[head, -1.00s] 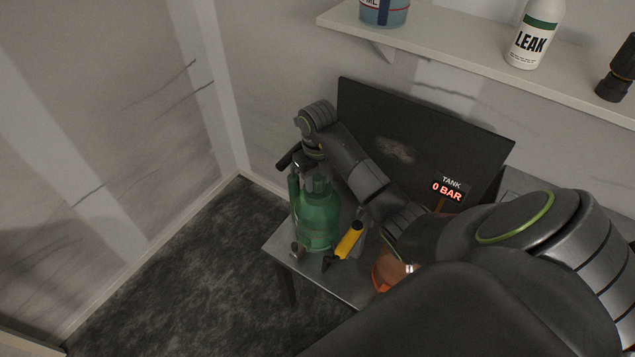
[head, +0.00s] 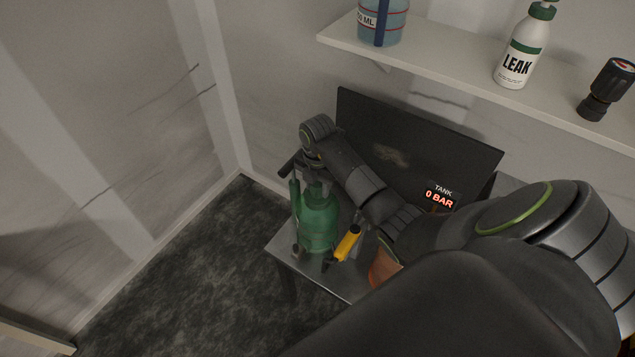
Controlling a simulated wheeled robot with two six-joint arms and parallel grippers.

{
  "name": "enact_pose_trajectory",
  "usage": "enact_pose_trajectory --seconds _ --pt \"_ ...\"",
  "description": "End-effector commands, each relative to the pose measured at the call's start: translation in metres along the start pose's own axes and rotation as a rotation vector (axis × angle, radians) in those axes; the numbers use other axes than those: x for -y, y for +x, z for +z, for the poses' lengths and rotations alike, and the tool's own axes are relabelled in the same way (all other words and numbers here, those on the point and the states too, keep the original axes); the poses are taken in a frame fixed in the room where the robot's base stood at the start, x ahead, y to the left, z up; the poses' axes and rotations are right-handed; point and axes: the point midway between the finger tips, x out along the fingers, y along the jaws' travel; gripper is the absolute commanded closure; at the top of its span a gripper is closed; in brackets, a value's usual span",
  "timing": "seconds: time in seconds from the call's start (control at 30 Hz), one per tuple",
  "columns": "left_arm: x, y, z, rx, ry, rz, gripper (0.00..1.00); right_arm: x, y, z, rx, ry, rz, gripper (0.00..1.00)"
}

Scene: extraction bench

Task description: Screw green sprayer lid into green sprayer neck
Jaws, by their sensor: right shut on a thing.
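The green sprayer (head: 319,224) stands upright on the small grey table near its left end. My right arm reaches over from the right, and my right gripper (head: 312,176) is at the top of the sprayer, pointing down. It is shut on the dark sprayer lid (head: 289,166), whose handle sticks out to the left. The lid is at the neck. The gripper hides the neck, so I cannot tell how the threads sit. My left gripper is not in view.
A yellow-handled tool (head: 348,242) lies right of the sprayer. An orange container (head: 382,266) is partly hidden by my arm. A dark panel (head: 424,141) with a "TANK 0 BAR" display (head: 440,197) stands behind. The shelf (head: 455,83) above holds a LEAK bottle (head: 518,58) and a flashlight (head: 605,91).

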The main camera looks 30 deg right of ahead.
Motion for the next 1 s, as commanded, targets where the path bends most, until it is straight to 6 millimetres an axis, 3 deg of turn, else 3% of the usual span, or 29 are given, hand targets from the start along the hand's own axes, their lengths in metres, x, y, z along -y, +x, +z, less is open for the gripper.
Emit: enact_pose_trajectory --seconds 0.3,0.6,0.63,0.7,0.8,1.0 --pt "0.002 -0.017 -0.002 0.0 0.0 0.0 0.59 0.0 -0.001 -0.001 -0.001 0.314 0.0 0.91" --pt "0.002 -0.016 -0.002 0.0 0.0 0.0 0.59 0.0 0.0 0.0 -0.001 0.342 0.001 0.91" --pt "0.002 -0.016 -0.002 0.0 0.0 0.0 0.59 0.0 0.0 0.0 -0.001 0.342 0.001 0.6" --pt "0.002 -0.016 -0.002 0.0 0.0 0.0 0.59 0.0 0.0 0.0 -0.001 0.341 0.001 0.5" --pt "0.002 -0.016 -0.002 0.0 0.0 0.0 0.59 0.0 0.0 0.0 0.0 0.341 0.001 0.4" --pt "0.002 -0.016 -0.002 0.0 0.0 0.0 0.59 0.0 0.0 0.0 0.0 0.34 0.001 0.4"
